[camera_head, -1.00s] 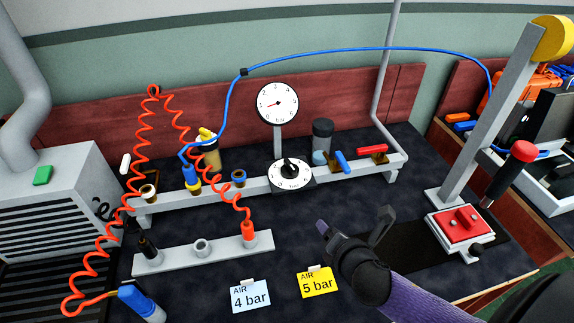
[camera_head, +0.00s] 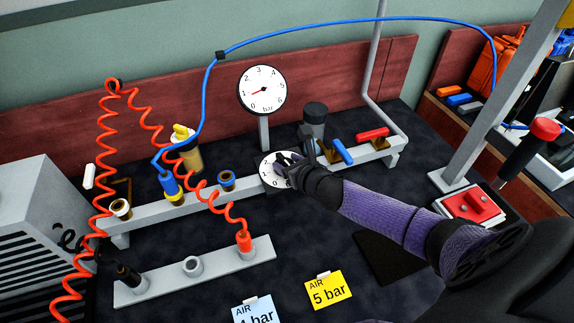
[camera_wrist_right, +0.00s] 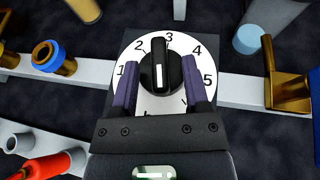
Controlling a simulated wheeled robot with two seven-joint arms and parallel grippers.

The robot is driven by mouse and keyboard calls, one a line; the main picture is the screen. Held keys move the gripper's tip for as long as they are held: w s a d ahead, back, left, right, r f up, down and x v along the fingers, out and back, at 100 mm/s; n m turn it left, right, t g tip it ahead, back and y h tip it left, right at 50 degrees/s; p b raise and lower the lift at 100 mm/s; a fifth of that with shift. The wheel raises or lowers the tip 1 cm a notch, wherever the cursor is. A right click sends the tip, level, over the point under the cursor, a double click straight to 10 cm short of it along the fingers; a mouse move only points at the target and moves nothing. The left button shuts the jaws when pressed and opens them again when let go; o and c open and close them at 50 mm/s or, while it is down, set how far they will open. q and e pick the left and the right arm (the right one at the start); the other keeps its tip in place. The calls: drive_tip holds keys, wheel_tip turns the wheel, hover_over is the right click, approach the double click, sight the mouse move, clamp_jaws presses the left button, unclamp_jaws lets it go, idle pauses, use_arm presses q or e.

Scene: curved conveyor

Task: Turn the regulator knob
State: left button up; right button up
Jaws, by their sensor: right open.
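The black regulator knob (camera_wrist_right: 161,72) sits at the centre of a white numbered dial (camera_wrist_right: 143,102). My right gripper (camera_wrist_right: 160,64) is open, with one finger on each side of the knob. I cannot tell whether either finger touches it. In the head view my right gripper (camera_head: 298,158) covers the knob and the dial's right part (camera_head: 268,160). The round pressure gauge (camera_head: 262,88) stands behind; its red needle points left, near 1. My left gripper is out of view.
Blue (camera_head: 342,151) and red (camera_head: 371,134) valve handles are close to the right of my gripper. An orange coiled hose (camera_head: 160,135) is at the left. Cards reading 5 bar (camera_head: 328,290) and 4 bar (camera_head: 254,311) lie in front.

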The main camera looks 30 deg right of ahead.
drive_tip(key=shift+w, duration=0.2)
clamp_jaws()
